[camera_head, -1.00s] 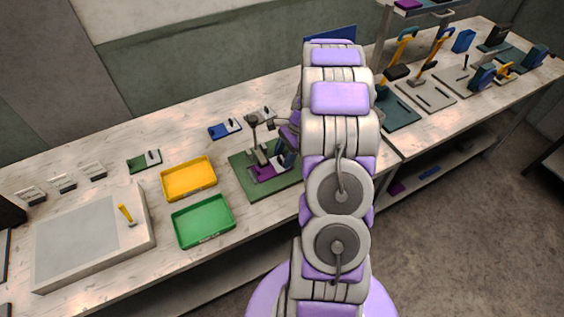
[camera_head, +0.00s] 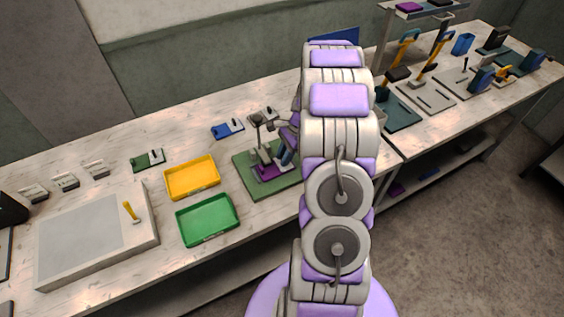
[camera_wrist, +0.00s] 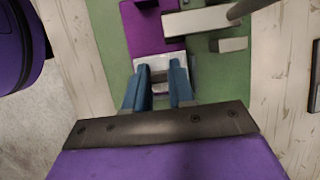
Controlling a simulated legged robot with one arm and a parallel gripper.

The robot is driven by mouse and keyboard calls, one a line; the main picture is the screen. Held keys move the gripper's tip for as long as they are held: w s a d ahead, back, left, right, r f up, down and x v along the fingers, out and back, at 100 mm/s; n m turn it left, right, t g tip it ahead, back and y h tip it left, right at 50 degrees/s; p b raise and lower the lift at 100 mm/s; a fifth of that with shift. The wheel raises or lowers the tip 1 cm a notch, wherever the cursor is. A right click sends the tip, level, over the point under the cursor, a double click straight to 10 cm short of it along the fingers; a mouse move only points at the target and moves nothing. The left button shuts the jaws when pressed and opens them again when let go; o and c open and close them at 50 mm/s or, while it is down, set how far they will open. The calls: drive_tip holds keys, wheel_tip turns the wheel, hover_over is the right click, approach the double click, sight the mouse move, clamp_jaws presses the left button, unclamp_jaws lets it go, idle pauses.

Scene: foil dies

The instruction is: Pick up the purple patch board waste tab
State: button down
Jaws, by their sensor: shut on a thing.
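The purple patch board (camera_wrist: 150,28) lies on a green die base (camera_wrist: 199,70), which also shows in the head view (camera_head: 246,181). My gripper (camera_wrist: 159,70) has its two blue fingers at the board's near end in the wrist view. They are closed on a small tab (camera_wrist: 158,77) there, mostly hidden between the fingertips, so its colour is hard to tell. A pale plate lies around the fingertips. In the head view my gripper (camera_head: 286,157) is over the right part of the base, partly behind my arm.
A yellow tray (camera_head: 192,190) and a green tray (camera_head: 234,228) stand left of the die base. A grey lever post of the die rises beside the board. A blue die (camera_head: 228,129) lies behind. More tools stand on the right table (camera_head: 431,119).

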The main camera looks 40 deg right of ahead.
drive_tip(key=shift+d+r, duration=0.1)
drive_tip(key=shift+d, duration=0.05)
drive_tip(key=shift+r, duration=0.2)
drive_tip(key=r, duration=0.1)
drive_tip(key=r+p, duration=0.1)
drive_tip(key=shift+a+r, duration=0.2)
drive_tip(key=shift+r, duration=0.15)
drive_tip(key=shift+s+a+r, duration=0.1)
drive_tip(key=shift+s+r, duration=0.1)
drive_tip(key=shift+r, duration=0.1)
drive_tip(key=s+a+r+p, duration=0.1)
drive_tip(key=s+a, duration=0.1)
drive_tip(key=s, duration=0.5)
drive_tip(key=s+a+p, duration=0.1)
drive_tip(key=s+a, duration=0.2)
drive_tip(key=s, duration=0.5)
wheel_tip(320, 180, up, 7)
drive_tip(key=p, duration=0.4)
drive_tip(key=shift+d+p, duration=0.25)
drive_tip(key=shift+p, duration=0.1)
drive_tip(key=shift+w, duration=0.15)
